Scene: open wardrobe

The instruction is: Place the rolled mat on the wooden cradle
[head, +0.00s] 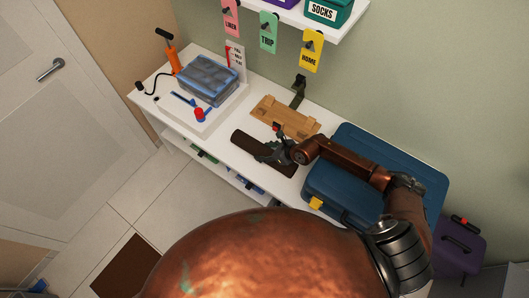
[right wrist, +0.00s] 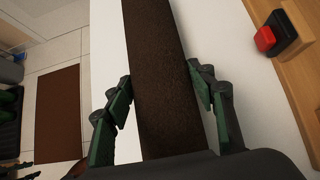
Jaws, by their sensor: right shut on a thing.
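The rolled mat (head: 250,145) is a dark brown cylinder at the front edge of the white bench. It also runs up the middle of the right wrist view (right wrist: 155,70). My right gripper (head: 280,150) is shut on the mat, with its green-padded fingers (right wrist: 160,112) on either side of it. Whether the mat touches the bench is unclear. The wooden cradle (head: 284,115) lies behind the mat, and its bare wood shows at the right of the wrist view (right wrist: 295,75). The mat is beside the cradle. My left gripper is not in view.
A blue suitcase (head: 345,140) fills the bench's right side, near my right arm. A blue-grey packed case (head: 208,75) on a white tray stands left. A black and red piece (right wrist: 277,37) sits by the cradle. Coloured tags (head: 268,32) hang above.

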